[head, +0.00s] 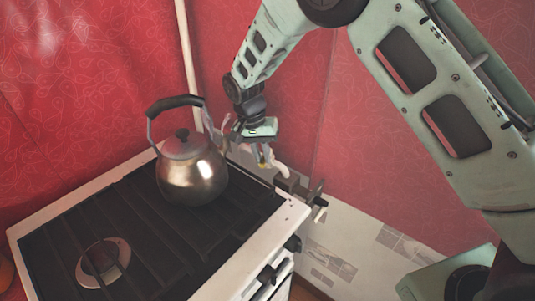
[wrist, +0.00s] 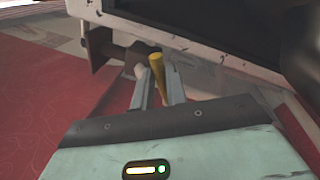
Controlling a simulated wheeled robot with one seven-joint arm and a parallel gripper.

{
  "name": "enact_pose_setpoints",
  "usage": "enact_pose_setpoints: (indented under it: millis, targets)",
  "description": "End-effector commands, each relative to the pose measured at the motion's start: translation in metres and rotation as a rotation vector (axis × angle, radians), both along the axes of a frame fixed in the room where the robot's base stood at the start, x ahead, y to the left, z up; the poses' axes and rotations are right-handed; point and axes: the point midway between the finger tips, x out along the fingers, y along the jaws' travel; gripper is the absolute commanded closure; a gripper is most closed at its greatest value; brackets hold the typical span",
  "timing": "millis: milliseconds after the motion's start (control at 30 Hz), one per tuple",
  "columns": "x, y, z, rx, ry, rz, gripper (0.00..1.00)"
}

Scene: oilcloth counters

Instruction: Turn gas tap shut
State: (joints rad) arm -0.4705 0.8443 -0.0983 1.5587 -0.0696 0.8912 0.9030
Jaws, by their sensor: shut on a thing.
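The gas tap has a yellow handle (wrist: 157,66), which stands up between my finger tips in the wrist view. In the head view only a small bit of yellow (head: 261,160) shows under my gripper. My gripper (head: 264,154) reaches down behind the stove's right back corner. In the wrist view my gripper (wrist: 159,90) is shut on the yellow handle, one grey finger on each side. The tap body is mostly hidden, and I cannot tell how far the handle is turned.
A metal kettle (head: 192,172) stands on the stove (head: 150,235), just left of my gripper. A pale pipe (head: 188,55) runs up the red wall. A dark bracket (head: 315,194) sits beside the stove corner, right of my gripper. The stove's front left holds a bare burner (head: 103,262).

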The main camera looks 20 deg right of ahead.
Motion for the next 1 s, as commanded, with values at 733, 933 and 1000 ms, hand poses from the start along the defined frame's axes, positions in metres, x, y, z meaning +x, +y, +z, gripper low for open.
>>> enact_pose_setpoints:
  millis: [733,933,1000]
  targets:
    - [0.0106,0.0104,0.0018,0.000,-0.006,-0.224,1.00]
    - [0.0106,0.0103,0.0018,0.001,-0.007,-0.223,1.00]
    - [0.0107,0.0103,0.0018,0.001,-0.007,-0.223,0.80]
